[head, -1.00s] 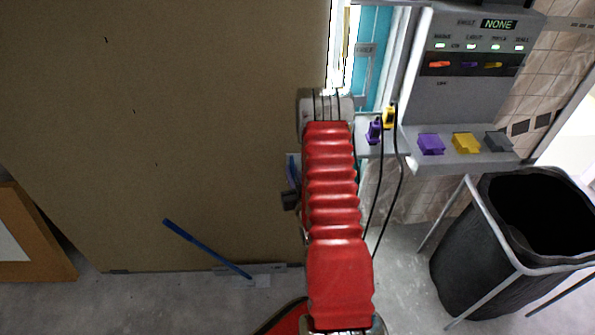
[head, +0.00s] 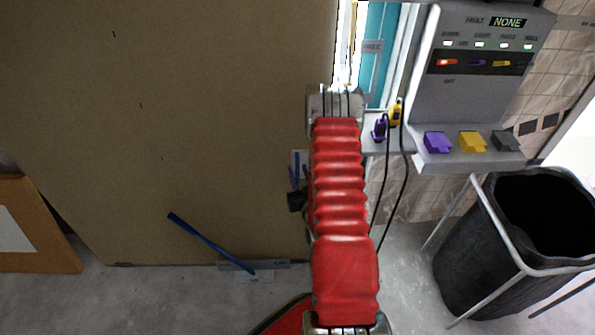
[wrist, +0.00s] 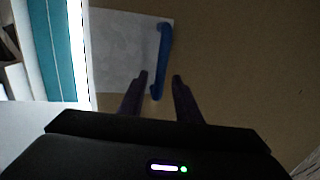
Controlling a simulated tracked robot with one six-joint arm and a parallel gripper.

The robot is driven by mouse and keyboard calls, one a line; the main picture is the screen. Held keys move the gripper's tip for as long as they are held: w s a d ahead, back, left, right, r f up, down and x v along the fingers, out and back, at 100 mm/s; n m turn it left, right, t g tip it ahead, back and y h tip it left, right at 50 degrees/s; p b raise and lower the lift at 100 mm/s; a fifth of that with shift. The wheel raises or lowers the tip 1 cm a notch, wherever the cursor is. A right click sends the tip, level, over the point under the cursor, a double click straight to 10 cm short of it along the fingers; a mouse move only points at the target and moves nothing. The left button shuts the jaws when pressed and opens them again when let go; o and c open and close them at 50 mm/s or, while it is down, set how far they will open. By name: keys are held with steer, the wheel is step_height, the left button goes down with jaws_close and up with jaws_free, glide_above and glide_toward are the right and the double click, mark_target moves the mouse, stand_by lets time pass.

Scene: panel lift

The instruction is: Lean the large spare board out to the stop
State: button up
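The large brown board (head: 180,110) stands upright and fills the left and middle of the head view. A blue bar handle (wrist: 163,50) is on a pale plate (wrist: 122,50) on the board in the wrist view. In the head view the blue handle (head: 297,168) shows only partly beside my red arm. My gripper (wrist: 160,78) is open, its two dark fingers on either side of the handle's lower end, not closed on it. Contact with the board cannot be told. A slanted blue bar (head: 210,243) is low in front of the board, its lower end at a floor plate.
A grey console (head: 475,100) with switches and plugs stands at right, with two cables hanging. A black bin (head: 480,255) in a metal frame stands below it. A brown framed panel (head: 45,250) is at far left. Bare floor lies in front of the board.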

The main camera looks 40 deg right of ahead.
steer(key=v, duration=1.2)
steer(key=shift+a, duration=0.1)
